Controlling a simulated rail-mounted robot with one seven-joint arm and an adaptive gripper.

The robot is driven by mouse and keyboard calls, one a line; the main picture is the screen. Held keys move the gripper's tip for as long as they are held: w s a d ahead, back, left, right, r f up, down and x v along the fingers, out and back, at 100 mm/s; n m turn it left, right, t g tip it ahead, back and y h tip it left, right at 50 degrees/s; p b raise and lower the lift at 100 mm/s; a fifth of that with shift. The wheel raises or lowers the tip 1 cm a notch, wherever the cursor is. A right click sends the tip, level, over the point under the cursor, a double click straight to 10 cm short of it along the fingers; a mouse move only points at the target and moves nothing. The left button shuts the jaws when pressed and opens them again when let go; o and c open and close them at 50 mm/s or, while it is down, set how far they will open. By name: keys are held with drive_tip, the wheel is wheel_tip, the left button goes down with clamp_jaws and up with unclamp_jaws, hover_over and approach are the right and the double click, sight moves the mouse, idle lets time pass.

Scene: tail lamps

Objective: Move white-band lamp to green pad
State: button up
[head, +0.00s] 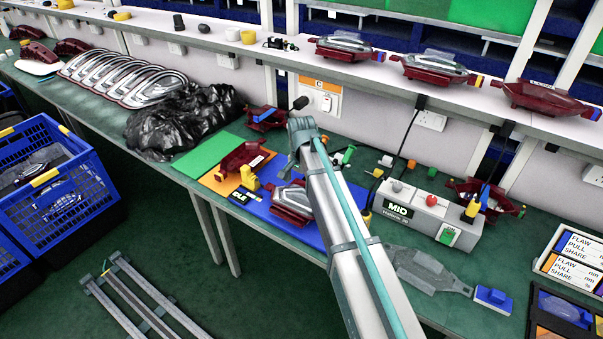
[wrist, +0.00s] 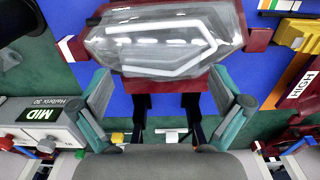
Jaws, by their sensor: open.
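A red lamp with a clear lens (head: 291,201) lies on the blue pad (head: 256,208). In the wrist view its lens (wrist: 165,42), with white bars inside, fills the top middle. A second red lamp (head: 240,161) lies on the orange pad (head: 214,182), with a small white mark near its right end. I cannot tell for certain which is the white-band lamp. The green pad (head: 207,154) is bare, left of both. My gripper (wrist: 167,115) is open over the blue pad, its fingers apart around the near end of the first lamp. Contact cannot be told. My arm partly hides it in the head view.
A grey MID tester (head: 412,211) stands to the right. A yellow block (head: 250,178) sits between the two lamps. A blue-marked lamp (head: 266,117) lies behind them. A black bag (head: 185,120) lies beyond the green pad. A shelf (head: 430,92) with lamps overhangs the back.

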drive_tip(key=shift+f, duration=1.15)
drive_tip(key=shift+c, duration=0.2)
drive_tip(key=c, duration=1.1)
